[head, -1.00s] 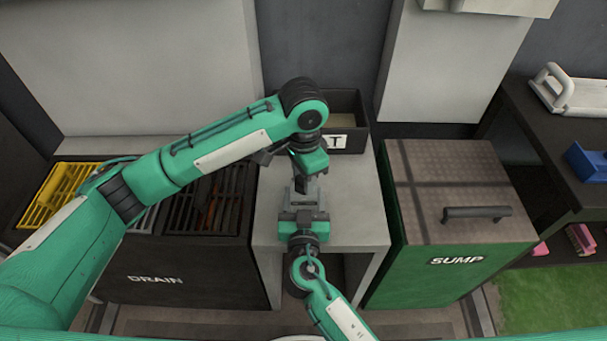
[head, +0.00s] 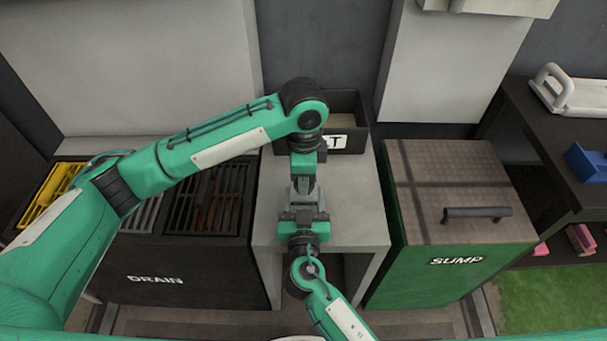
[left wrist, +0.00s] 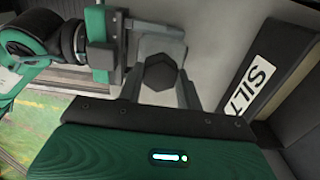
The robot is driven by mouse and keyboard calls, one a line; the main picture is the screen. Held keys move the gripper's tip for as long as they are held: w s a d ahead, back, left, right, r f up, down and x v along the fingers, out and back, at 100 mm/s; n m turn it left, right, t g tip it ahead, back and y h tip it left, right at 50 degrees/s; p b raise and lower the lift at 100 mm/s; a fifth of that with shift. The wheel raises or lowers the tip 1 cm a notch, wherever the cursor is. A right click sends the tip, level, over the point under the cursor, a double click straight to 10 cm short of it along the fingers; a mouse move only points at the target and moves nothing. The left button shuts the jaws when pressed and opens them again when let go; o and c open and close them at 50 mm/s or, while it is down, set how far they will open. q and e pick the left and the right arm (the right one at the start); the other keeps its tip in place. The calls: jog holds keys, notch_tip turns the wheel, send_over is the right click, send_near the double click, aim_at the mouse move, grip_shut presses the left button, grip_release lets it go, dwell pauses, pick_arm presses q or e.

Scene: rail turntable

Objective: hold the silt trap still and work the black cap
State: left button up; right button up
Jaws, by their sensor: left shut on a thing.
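The black cap (left wrist: 159,72) is six-sided and sits between the two grey fingers of my left gripper (left wrist: 160,92) in the left wrist view. My left gripper is shut on it. In the head view my left gripper (head: 304,180) comes down over the grey table and hides the cap. A light grey body behind the cap, which looks like the silt trap (left wrist: 160,45), is mostly hidden by the grippers. My right gripper (head: 303,208) is at the trap from the near side; its green palm shows at the left of the left wrist view. Its finger gap is not clear.
A black bin (head: 349,139) with a partly hidden label, SILT in the left wrist view, stands at the table's back. The DRAIN unit (head: 150,270) with grates is left. The green SUMP box (head: 455,200) with a handle is right. The table's right part is clear.

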pick_arm(q)
jog(key=m, duration=0.4)
jog(key=shift+m, duration=0.4)
jog(key=o, duration=1.2)
jog(key=shift+c, duration=0.2)
notch_tip(320, 180, up, 12)
pick_arm(e)
jog(key=o, duration=1.4)
jog(key=shift+o, duration=0.2)
